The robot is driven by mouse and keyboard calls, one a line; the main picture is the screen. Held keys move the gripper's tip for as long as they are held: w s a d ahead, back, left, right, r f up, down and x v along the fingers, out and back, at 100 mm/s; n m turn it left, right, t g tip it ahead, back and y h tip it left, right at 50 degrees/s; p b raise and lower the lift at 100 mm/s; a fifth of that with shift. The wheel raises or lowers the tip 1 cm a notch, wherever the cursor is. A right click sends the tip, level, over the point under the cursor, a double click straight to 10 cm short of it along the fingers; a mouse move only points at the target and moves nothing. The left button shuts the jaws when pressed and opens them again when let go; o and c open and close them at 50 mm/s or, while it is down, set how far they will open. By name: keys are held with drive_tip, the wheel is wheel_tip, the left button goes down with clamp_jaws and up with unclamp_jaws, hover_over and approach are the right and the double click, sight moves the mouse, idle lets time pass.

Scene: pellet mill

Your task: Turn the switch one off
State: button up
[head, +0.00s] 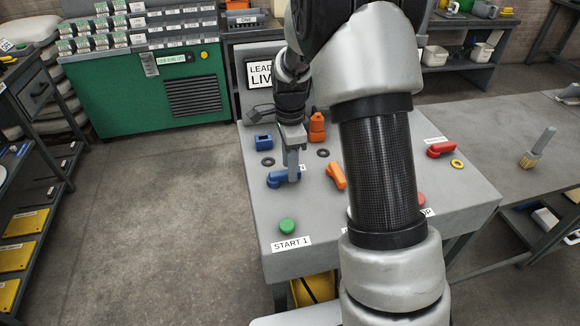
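A blue rotary switch handle (278,179) sits on the grey console top (262,225), near its left side. A small label beside it is mostly hidden by my gripper. My gripper (293,176) points down at the blue handle, with its fingers at or just over the handle's right end. I cannot tell whether the fingers touch it or how far apart they are. An orange handle (336,176) lies to the right, and a red handle (440,149) stands at the far right. Which of them is switch one is not readable here.
A blue block (263,143), an orange part (317,127) and loose rings lie behind. My arm hides the console's middle. Shelves (30,200) stand left; floor between is clear.

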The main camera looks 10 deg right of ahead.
drive_tip(key=shift+f, duration=0.35)
clamp_jaws()
